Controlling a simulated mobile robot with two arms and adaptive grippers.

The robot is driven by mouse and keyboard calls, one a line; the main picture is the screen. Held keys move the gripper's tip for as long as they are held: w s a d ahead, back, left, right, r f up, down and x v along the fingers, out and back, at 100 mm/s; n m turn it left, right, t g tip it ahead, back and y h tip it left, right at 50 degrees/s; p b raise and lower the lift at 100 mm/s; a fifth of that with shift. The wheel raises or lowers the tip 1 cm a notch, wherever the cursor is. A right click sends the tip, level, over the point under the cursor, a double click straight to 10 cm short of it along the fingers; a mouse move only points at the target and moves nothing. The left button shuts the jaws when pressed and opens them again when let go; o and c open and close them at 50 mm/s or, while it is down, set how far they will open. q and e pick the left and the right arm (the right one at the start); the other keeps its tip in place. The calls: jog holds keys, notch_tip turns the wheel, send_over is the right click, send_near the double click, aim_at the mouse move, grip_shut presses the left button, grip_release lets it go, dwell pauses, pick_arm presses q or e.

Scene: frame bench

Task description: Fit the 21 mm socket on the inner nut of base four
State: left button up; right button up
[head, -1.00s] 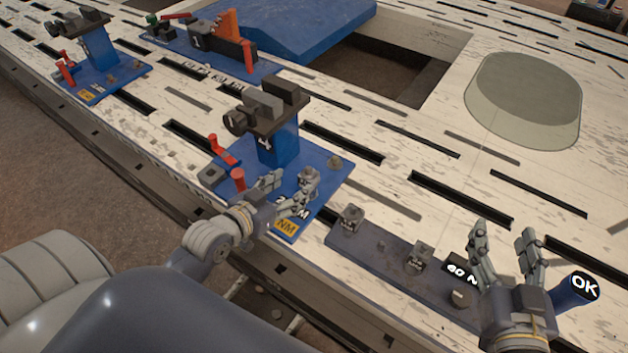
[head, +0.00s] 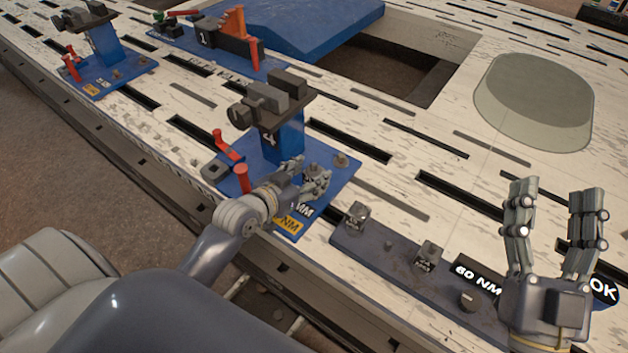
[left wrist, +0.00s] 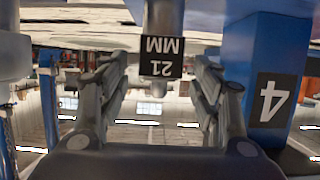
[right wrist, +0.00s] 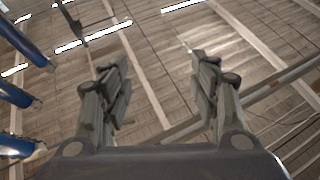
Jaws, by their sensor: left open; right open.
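Base four (head: 338,178) is a blue plate with a blue post (head: 284,140) topped by a dark clamp. The post, marked 4, also shows in the left wrist view (left wrist: 270,75). My left gripper (head: 308,175) is open at the plate's near side. In the left wrist view, inverted, a grey cylindrical socket labelled 21 MM (left wrist: 160,68) lies between its open fingers (left wrist: 158,88), with gaps on both sides. Whether the socket sits on the inner nut is hidden. My right gripper (head: 553,215) is open and empty, raised at the right; its wrist view also shows empty fingers (right wrist: 160,88).
A dark tray (head: 385,262) right of base four holds grey blocks or sockets (head: 357,216) and a 60 NM label (head: 478,279). A blue OK-marked object (head: 604,291) is partly behind my right gripper. A red-handled clamp (head: 228,146) stands on base four's left. Slots cross the bench.

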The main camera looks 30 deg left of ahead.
pick_arm(q)
jog(key=shift+b+x, duration=0.35)
jog(key=shift+x, duration=0.9)
pick_arm(e)
jog(key=s+r+t, duration=0.1)
jog(key=r, duration=0.1)
jog(key=s+r+t+y, duration=0.1)
jog(key=s, duration=0.1)
jog(key=shift+d+r+t, duration=0.2)
jog(key=shift+r+t, duration=0.2)
pick_arm(q)
jog(key=shift+c, duration=0.3)
jog(key=c, duration=1.2)
